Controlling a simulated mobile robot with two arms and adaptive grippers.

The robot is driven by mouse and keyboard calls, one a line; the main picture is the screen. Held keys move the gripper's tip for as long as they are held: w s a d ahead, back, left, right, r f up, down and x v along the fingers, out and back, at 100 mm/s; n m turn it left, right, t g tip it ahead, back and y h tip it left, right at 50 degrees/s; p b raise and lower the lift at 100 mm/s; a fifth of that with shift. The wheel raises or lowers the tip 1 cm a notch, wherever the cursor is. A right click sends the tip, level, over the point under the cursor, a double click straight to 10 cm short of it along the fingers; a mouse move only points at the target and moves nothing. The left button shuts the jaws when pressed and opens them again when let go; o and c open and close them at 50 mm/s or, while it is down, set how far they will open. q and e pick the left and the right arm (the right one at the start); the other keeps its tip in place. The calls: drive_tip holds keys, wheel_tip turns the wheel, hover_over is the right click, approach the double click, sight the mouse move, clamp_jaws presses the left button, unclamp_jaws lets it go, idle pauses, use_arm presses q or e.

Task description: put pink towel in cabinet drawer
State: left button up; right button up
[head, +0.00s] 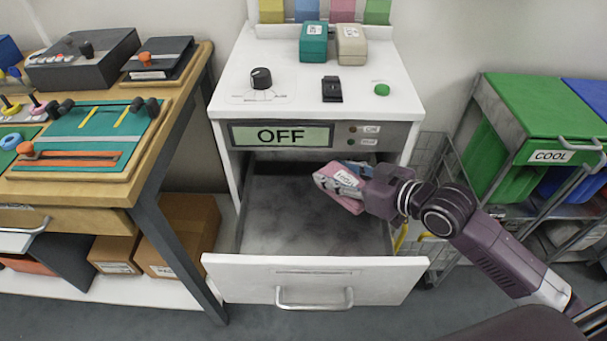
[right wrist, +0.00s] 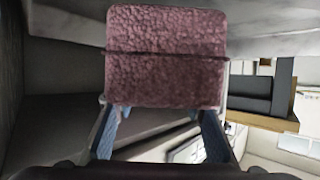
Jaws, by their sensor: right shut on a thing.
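The pink towel (head: 338,184) is folded and has a white label. My right gripper (head: 358,172) is shut on it, over the right part of the open cabinet drawer (head: 313,264). In the right wrist view the towel (right wrist: 166,60) fills the upper middle, between the blue-grey fingertips of the right gripper (right wrist: 163,120). The drawer is pulled out, and its grey inside looks empty. I cannot tell whether the towel touches the drawer's floor or wall. My left gripper is not in view.
The white cabinet (head: 225,95) has a display reading OFF, a black knob, a black switch and a green button. Teal and beige boxes (head: 314,42) stand on top. A wooden workbench (head: 150,160) is at the left. A rack with a green COOL bin (head: 535,105) stands right.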

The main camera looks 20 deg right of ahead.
drive_tip(key=x, duration=0.6)
drive_tip(key=shift+f+b, duration=0.25)
drive_tip(key=shift+b, duration=0.1)
drive_tip(key=x, duration=0.2)
drive_tip(key=f+b+x, duration=0.1)
drive_tip(key=x, duration=0.1)
drive_tip(key=shift+w+a+f, duration=0.15)
drive_tip(key=shift+w+f, duration=0.05)
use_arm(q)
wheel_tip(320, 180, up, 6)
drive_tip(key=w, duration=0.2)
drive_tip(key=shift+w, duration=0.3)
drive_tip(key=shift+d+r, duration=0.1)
use_arm(e)
drive_tip(key=shift+f, duration=0.1)
drive_tip(key=o, duration=1.2)
drive_tip(key=shift+o, duration=0.2)
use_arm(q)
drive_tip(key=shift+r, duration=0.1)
